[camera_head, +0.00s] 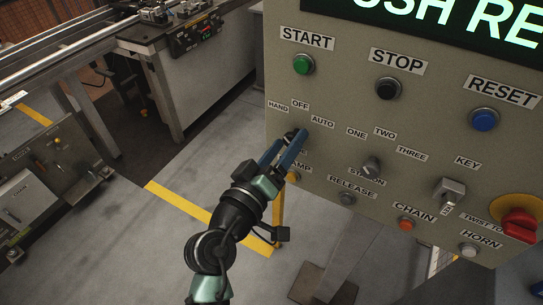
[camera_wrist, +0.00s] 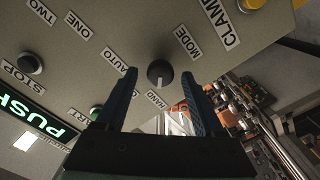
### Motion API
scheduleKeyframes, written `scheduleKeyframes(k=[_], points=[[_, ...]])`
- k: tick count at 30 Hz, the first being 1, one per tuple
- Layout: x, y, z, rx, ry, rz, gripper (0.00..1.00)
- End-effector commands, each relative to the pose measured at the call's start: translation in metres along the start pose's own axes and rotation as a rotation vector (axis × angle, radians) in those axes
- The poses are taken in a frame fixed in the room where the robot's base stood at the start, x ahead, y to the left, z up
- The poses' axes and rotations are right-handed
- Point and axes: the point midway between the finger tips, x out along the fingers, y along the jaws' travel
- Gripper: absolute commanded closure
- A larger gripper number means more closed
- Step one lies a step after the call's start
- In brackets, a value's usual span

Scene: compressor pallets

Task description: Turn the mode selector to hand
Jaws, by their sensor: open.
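The mode selector (camera_wrist: 159,72) is a round dark knob on the beige control panel (camera_wrist: 235,75). In the wrist view its white mark points down in the picture, toward the HAND label (camera_wrist: 157,98). The AUTO label (camera_wrist: 116,60) is to its left and the MODE label (camera_wrist: 188,44) to its upper right. My gripper (camera_wrist: 160,76) is open, with one finger on each side of the knob and visible gaps between. In the head view my gripper (camera_head: 286,146) reaches the panel below the OFF label (camera_head: 300,105), and its fingers mostly hide the selector.
A green start button (camera_head: 303,64) is above and a second selector (camera_head: 371,166) to the right. An amber clamp button (camera_head: 293,176) sits just below my fingers. A red twist knob (camera_head: 520,224) is at lower right. Open floor lies left of the panel.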

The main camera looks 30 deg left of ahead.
Motion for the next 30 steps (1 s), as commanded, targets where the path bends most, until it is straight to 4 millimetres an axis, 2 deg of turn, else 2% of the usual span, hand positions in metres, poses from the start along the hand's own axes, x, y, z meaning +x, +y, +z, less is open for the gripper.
scheduleKeyframes(k=[5,12,16,21,30], points=[[-0.03,-0.004,0.002,0.0,0.001,-0.005,0.3],[-0.085,-0.003,0.002,0.0,0.001,-0.005,0.3],[-0.106,-0.003,0.002,0.0,0.0,-0.005,0.3],[-0.121,-0.001,0.001,0.0,0.0,-0.003,0.3],[-0.124,-0.001,0.001,0.0,-0.001,-0.002,0.3]])
